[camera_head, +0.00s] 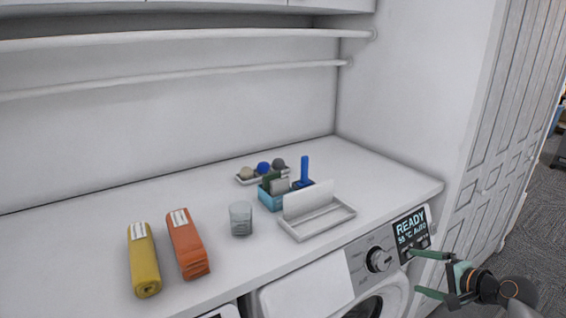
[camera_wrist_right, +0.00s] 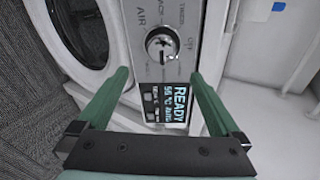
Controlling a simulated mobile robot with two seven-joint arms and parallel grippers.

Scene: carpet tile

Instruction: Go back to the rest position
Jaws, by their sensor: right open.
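My right gripper (camera_head: 420,273) has green fingers and is at the lower right in the head view, in front of the washing machine's panel. It is open and empty. In the right wrist view its two fingers (camera_wrist_right: 160,85) stand apart on either side of the lit display (camera_wrist_right: 174,103), which reads READY. The display (camera_head: 411,229) also shows in the head view, just above the fingers. The machine's dial (camera_head: 379,259) is left of it, and it also shows in the wrist view (camera_wrist_right: 162,45). Whether a finger touches the panel cannot be told. My left gripper is not in view.
The white counter (camera_head: 90,215) holds a yellow roll (camera_head: 143,262), an orange roll (camera_head: 187,247), a glass (camera_head: 241,219), a blue caddy (camera_head: 270,198), a white tray (camera_head: 318,222) and a small tray of balls (camera_head: 245,181). A panelled door (camera_head: 497,130) stands right. Carpet (camera_head: 515,245) is clear beyond the gripper.

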